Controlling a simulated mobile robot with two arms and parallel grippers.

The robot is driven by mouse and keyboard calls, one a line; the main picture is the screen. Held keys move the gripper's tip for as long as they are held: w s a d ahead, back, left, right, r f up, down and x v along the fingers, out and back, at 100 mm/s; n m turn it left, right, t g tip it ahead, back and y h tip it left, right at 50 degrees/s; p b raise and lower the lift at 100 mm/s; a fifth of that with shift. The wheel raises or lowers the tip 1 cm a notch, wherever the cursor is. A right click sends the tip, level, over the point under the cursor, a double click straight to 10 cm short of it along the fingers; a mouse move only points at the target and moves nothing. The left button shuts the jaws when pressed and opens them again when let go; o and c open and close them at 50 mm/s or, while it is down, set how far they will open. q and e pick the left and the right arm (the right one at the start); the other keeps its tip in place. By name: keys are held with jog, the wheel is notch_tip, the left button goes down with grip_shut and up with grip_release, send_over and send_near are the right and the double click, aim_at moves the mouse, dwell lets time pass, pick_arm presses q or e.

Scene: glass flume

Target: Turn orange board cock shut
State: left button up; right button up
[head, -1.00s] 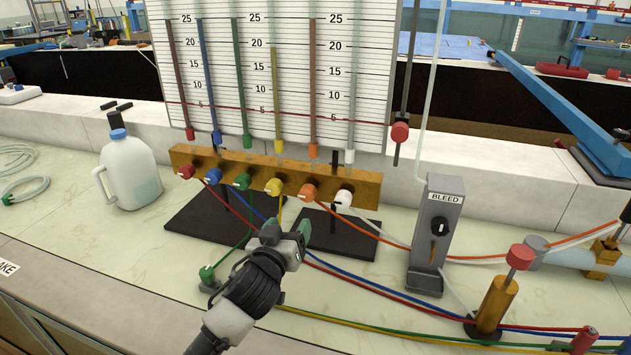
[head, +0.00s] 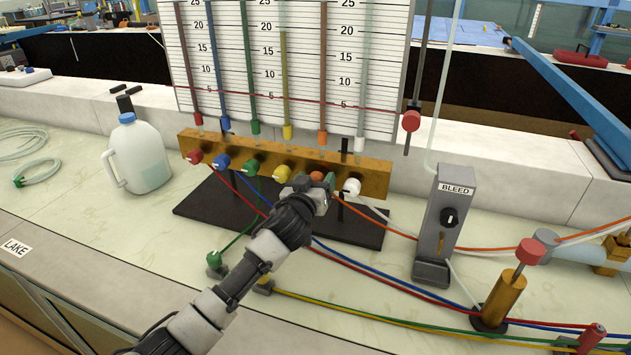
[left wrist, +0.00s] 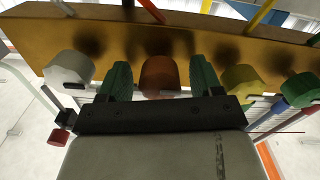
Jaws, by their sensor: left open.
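The orange board cock (head: 316,177) is a round knob on the brass manifold bar (head: 225,153), between the yellow cock (head: 282,173) and the white cock (head: 351,187). My left gripper (head: 318,186) is in front of it and hides part of it in the head view. In the left wrist view the orange cock (left wrist: 159,77) sits between the two green fingertips (left wrist: 160,81), with a small gap on each side. The left gripper is open. The orange cock's pointer mark is hidden. My right gripper is not in view.
The red cock (head: 194,157), blue cock (head: 221,161) and green cock (head: 251,167) are further left on the bar. The bleed post (head: 442,225) stands to the right. Coloured hoses cross the bench; a jug (head: 138,155) stands left.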

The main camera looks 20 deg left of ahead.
pick_arm(q)
jog(key=c, duration=0.9)
jog(key=shift+m, duration=0.3)
jog(key=shift+m+p, duration=0.45)
jog(key=shift+m, duration=0.45)
jog(key=m+p, duration=0.1)
jog(key=m, duration=0.5)
jog(key=shift+p, duration=0.4)
jog(key=m+p, duration=0.1)
jog(key=m, duration=0.3)
jog(key=shift+m, duration=0.4)
jog(key=shift+m+p, duration=0.6)
jog(key=shift+m, duration=1.7)
